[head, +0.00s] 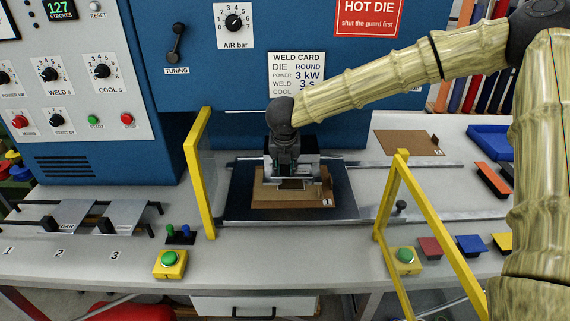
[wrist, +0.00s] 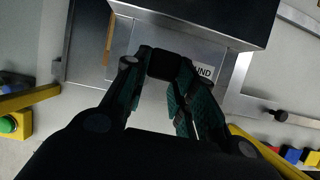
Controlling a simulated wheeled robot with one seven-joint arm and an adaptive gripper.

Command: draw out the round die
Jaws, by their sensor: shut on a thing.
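The round die (head: 308,168) is a silvery block under the blue machine front. In the wrist view its pale front plate (wrist: 203,72) carries a label, of which only "UND" is readable. My gripper (head: 289,180) reaches down in front of it between the yellow guard posts. In the wrist view my gripper (wrist: 163,75) is shut on a small dark piece at the die's front, apparently its handle. The fingers hide much of that piece and part of the label. I cannot tell how far the die sits inside the machine.
A brown board (head: 265,197) lies below the die on a dark bed (head: 236,203). Yellow guard frames stand left (head: 197,150) and right (head: 402,195). A weld card (head: 296,74) reads die ROUND. Another brown board (head: 407,142) and a blue tray (head: 487,141) are at the right.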

